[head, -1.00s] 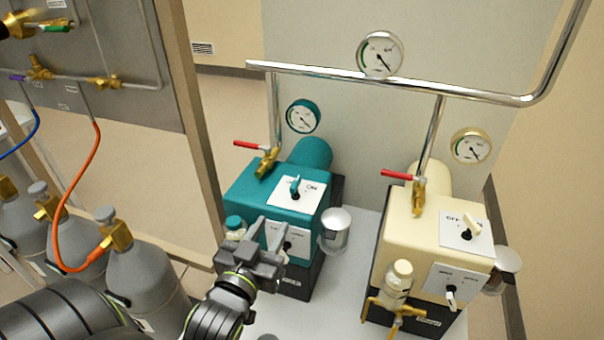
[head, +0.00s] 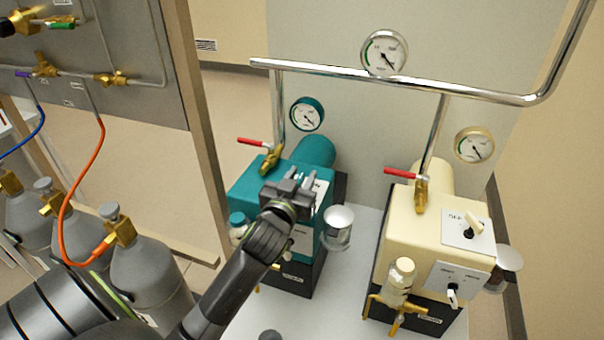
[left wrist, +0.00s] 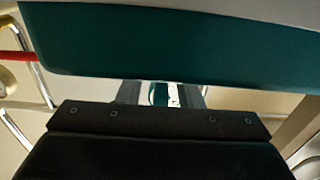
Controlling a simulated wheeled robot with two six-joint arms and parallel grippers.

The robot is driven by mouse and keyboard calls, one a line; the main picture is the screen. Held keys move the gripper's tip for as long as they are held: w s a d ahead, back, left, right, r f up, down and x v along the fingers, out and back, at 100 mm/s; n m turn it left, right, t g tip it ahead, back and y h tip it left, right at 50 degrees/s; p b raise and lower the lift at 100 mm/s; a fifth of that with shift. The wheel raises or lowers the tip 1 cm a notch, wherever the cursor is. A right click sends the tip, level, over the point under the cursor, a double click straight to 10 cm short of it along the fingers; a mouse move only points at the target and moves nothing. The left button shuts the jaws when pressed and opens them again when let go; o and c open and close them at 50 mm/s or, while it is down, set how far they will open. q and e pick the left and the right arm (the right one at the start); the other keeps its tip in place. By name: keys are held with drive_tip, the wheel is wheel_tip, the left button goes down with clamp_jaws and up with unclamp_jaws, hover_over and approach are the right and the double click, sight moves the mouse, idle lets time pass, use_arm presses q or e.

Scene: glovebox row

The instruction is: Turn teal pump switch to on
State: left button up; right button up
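The teal pump (head: 250,180) stands left of the cream pump on a pale bench. Its upper white switch plate (head: 321,187) is mostly hidden behind my left gripper (head: 292,187), which is in front of the pump's face. The teal switch lever is hidden in the head view, so its setting cannot be read. In the left wrist view, the teal lever (left wrist: 159,93) shows between the two spread fingers, with a gap beside it. The pump's teal body (left wrist: 170,50) fills the upper part. My left gripper is open. My right gripper is not in view.
The cream pump (head: 425,225) with its own switches stands to the right. A red-handled valve (head: 255,142) and a chrome pipe (head: 400,82) are above the teal pump. A glass jar (head: 338,225) sits close right of my gripper. Grey cylinders (head: 145,265) stand at left.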

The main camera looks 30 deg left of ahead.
use_arm(q)
drive_tip(key=shift+w+a, duration=0.1)
drive_tip(key=shift+w, duration=0.3)
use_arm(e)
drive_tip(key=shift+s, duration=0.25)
use_arm(q)
drive_tip(key=shift+c, duration=0.2)
clamp_jaws()
